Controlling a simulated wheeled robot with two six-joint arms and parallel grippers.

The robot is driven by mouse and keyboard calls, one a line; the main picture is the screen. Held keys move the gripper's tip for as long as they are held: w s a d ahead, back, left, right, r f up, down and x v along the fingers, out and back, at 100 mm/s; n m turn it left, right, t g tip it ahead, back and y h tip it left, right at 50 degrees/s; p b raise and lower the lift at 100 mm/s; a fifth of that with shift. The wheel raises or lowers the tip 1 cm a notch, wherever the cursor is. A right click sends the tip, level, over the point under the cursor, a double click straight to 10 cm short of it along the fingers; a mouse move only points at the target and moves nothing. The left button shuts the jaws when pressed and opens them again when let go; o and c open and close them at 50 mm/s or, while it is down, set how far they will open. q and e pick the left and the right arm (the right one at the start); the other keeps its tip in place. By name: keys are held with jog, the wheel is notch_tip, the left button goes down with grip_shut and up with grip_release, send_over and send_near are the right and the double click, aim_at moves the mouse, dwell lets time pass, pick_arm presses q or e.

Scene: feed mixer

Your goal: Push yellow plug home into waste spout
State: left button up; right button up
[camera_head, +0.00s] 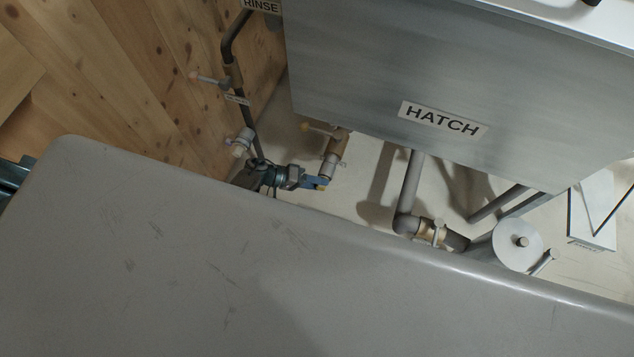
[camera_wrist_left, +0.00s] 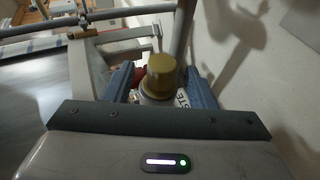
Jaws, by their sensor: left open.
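The yellow plug (camera_wrist_left: 162,72) shows in the left wrist view as a round cap on a pale collar. The collar appears to be the end of the waste spout (camera_wrist_left: 158,95); a label ending in "STE" is partly visible beside it. My left gripper (camera_wrist_left: 158,76) is open, with one blue finger on each side of the plug. I cannot tell whether either finger touches it. In the head view my left gripper (camera_head: 318,183) is at the lower end of a pipe with a brass-coloured valve (camera_head: 339,146). How deep the plug sits is not clear. My right gripper is not in view.
A large grey surface (camera_head: 260,265) fills the head view's foreground. The metal tank marked HATCH (camera_head: 440,80) stands above the pipes. The RINSE pipe (camera_head: 240,110) runs at left by the wooden wall (camera_head: 120,80). Another pipe with a valve (camera_head: 432,232) is at right.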

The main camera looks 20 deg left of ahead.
pick_arm(q)
jog(key=p+v, duration=0.1)
jog(key=v, duration=0.9)
jog(key=shift+a, duration=0.15)
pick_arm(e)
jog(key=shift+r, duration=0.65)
